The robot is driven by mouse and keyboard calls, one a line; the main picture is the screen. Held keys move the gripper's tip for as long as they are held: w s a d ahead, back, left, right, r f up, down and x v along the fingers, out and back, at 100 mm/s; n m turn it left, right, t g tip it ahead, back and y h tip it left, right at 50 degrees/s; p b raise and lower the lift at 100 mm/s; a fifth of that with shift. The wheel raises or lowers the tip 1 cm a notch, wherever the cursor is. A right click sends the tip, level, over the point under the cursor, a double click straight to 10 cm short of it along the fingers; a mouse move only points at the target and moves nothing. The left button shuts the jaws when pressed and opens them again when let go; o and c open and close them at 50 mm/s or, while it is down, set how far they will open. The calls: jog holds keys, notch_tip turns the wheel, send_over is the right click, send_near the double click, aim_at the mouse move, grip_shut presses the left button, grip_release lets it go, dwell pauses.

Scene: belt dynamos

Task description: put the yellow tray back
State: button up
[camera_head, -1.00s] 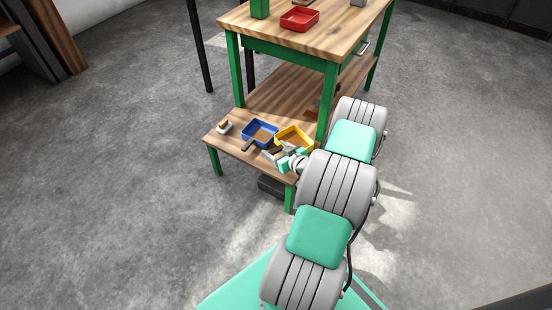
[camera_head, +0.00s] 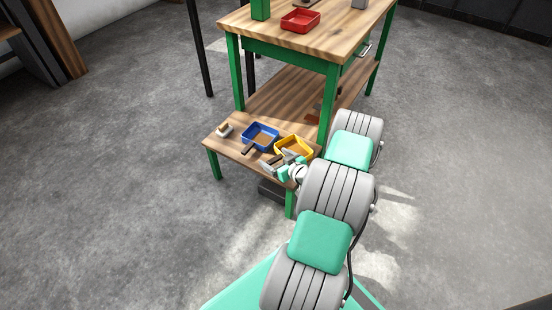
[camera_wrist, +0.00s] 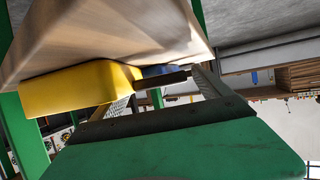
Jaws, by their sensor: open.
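The yellow tray (camera_head: 306,153) sits on the low wooden shelf of the green-legged bench, towards its right end, beside the blue tray (camera_head: 246,138). Its inside looks brown. My gripper (camera_head: 278,163) is open at the shelf's front edge, just in front of the yellow tray. In the wrist view the yellow tray's side (camera_wrist: 75,88) fills the left, close to one finger. The gap between my fingers (camera_wrist: 168,88) shows no yellow wall clearly held. I cannot tell whether a finger touches the tray.
A dark bar (camera_wrist: 165,80) crosses the wrist view near the fingertips. A small pale block with a brown top (camera_head: 224,130) stands at the shelf's left end. A red tray (camera_head: 300,20) sits on the upper bench top. Open floor lies left of the bench.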

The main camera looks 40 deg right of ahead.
jog(key=shift+r, duration=0.1)
jog(key=shift+s+r+p, duration=0.2)
jog(key=shift+r+p, duration=0.05)
jog(key=shift+p, duration=0.1)
jog(key=p+v, duration=0.3)
jog(key=v, duration=0.8)
jog(key=shift+s, duration=0.25)
jog(key=w+a+r+n+g+y, duration=0.2)
jog(key=w+a+r+g, duration=0.15)
jog(key=a+r, duration=0.45)
jog(key=w+a+r+n+g+y, duration=0.25)
jog(key=a+r+g, duration=0.2)
jog(key=a, duration=0.75)
jog(key=s+a+r+m+g+h, duration=0.3)
jog(key=s+a+r, duration=0.7)
jog(key=s, duration=0.4)
jog(key=shift+a+r+m, duration=0.4)
jog(key=shift+r+m, duration=0.05)
jog(key=shift+r, duration=0.45)
jog(key=shift+s+d+h, duration=0.1)
jog(key=shift+h, duration=0.25)
